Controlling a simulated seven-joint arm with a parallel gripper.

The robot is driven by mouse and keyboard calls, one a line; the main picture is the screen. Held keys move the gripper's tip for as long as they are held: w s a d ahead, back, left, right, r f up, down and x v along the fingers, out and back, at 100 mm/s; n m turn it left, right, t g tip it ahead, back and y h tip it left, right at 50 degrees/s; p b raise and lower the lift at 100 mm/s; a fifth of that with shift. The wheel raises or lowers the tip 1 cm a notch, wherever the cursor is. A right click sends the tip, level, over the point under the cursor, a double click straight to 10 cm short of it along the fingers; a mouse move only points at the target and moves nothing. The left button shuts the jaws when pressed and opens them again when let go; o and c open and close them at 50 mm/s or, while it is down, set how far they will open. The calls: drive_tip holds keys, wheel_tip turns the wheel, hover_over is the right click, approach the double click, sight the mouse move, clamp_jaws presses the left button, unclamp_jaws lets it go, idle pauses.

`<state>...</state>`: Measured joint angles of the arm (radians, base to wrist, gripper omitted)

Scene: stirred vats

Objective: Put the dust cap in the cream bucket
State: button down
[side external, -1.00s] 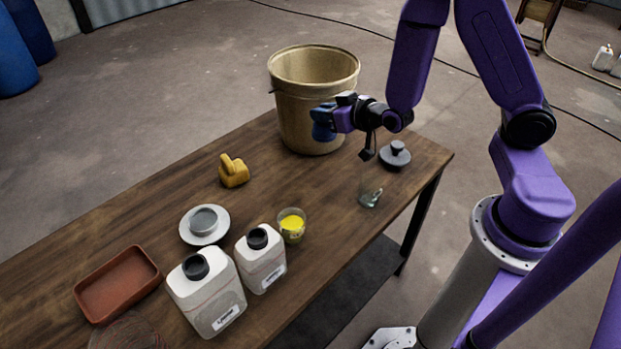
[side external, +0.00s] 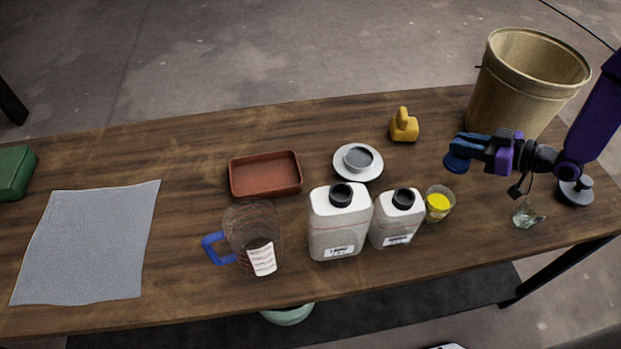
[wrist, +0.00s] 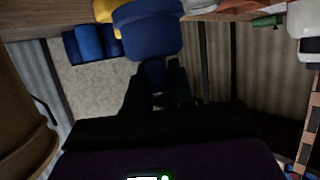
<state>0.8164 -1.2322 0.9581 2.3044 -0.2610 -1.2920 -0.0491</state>
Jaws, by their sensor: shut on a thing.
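The blue dust cap (side external: 457,160) is held in the air above the table at the tip of my gripper (side external: 472,147). It also shows in the wrist view (wrist: 150,32), beyond the dark fingers (wrist: 155,88). My gripper is shut on it and points left in the side view. The cream bucket (side external: 520,85) stands upright at the back right of the table, behind and right of the cap in the side view. The cap appears outside the bucket and below its rim. A tan curved wall, likely the bucket (wrist: 20,125), shows at left in the wrist view.
A yellow object (side external: 404,127), a white dish with a grey cup (side external: 374,172), two white jugs (side external: 340,238) and a glass of yellow stuff (side external: 439,205) stand left of my gripper. A clear glass item (side external: 524,218) and a grey lid (side external: 577,194) are near it.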

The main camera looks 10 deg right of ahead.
drive_tip(key=shift+s+a+f+n+g+y, duration=0.2)
drive_tip(key=shift+a+f+n+y, duration=0.1)
drive_tip(key=shift+a, duration=0.1)
drive_tip(key=shift+s+a+f+n+g+y, duration=0.15)
drive_tip(key=shift+a+f+n+g+y, duration=0.1)
drive_tip(key=shift+a+y, duration=0.1)
hover_over(390, 166)
drive_tip(key=s+d, duration=0.2)
wheel_tip(390, 166, down, 6)
drive_tip(key=shift+s+r, duration=0.1)
drive_tip(key=shift+r, duration=0.05)
drive_tip(key=shift+w+a+f, duration=1)
drive_tip(key=shift+w+f, duration=0.05)
drive_tip(key=shift+f, duration=0.05)
drive_tip(key=shift+f, duration=0.1)
drive_tip(key=c, duration=1)
unclamp_jaws()
